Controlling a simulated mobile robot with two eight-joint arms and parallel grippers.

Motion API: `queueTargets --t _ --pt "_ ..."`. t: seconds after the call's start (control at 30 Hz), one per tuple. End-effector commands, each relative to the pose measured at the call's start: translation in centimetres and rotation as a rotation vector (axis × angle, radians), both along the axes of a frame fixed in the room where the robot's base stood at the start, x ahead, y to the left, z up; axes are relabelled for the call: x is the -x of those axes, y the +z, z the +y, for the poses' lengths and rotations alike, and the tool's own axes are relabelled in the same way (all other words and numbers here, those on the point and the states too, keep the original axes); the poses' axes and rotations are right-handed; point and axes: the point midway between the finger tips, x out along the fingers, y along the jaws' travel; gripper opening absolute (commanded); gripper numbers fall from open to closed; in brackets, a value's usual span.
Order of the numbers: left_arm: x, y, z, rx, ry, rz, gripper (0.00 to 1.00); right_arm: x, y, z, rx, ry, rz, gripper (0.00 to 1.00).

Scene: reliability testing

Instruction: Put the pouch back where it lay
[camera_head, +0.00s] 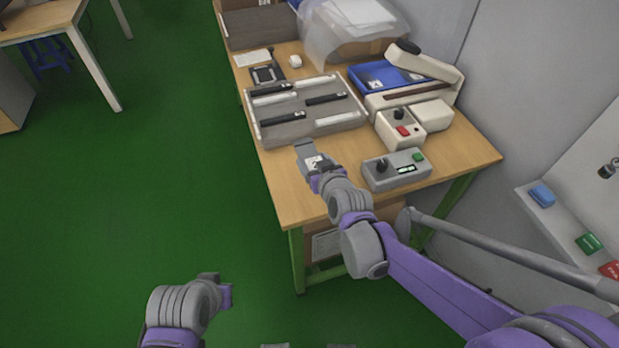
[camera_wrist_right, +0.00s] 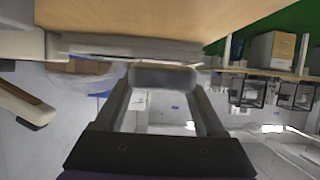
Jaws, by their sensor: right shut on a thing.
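My right gripper (camera_head: 308,158) is at the front left corner of the wooden table, near the front edge of the grey tray. It is shut on a small grey thing (camera_head: 304,147), which I take to be the pouch; a white patch shows beside it. In the right wrist view the held thing (camera_wrist_right: 163,75) is a grey rounded shape between the two dark fingers, close to a pale wooden surface. Most of its shape is hidden by the gripper. My left gripper (camera_head: 221,292) is low over the green floor, away from the table; its fingers do not show clearly.
The grey tray (camera_head: 262,136) holds several black and white long items. A grey control box (camera_head: 397,168) and a white box with a red button (camera_head: 402,127) stand to the right. A blue tray (camera_head: 385,75) lies behind. Bare tabletop (camera_head: 280,172) shows at the front left.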

Motion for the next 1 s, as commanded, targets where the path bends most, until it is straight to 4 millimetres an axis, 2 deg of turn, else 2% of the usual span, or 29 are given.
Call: queueTargets --t 0.03,0.1,0.33,0.5,0.9,0.93,1.0 --pt "0.0 -0.5 0.0 0.000 0.000 0.001 0.00 -0.1 -1.2 0.0 0.000 0.000 0.000 0.09" --pt "0.0 -0.7 0.0 0.000 0.000 0.002 0.00 0.0 -2.2 0.0 0.001 0.000 0.000 0.09" --pt "0.0 -1.1 0.0 0.000 0.000 0.004 0.00 0.0 -4.0 0.0 0.000 0.000 0.000 0.09" --pt "0.1 -1.8 0.0 0.000 0.000 0.006 0.00 0.0 -6.5 0.0 -0.001 0.000 0.000 0.09" --pt "0.1 -2.2 0.0 0.000 0.000 0.007 0.00 0.0 -7.1 0.0 0.000 0.000 0.000 0.09" --pt "0.1 -2.2 0.0 0.000 0.000 0.007 0.00 0.0 -7.2 0.0 0.000 0.000 0.000 0.73" --pt "0.1 -2.1 0.0 0.000 0.000 0.007 0.00 0.0 -7.1 0.0 0.000 0.000 0.000 0.86"
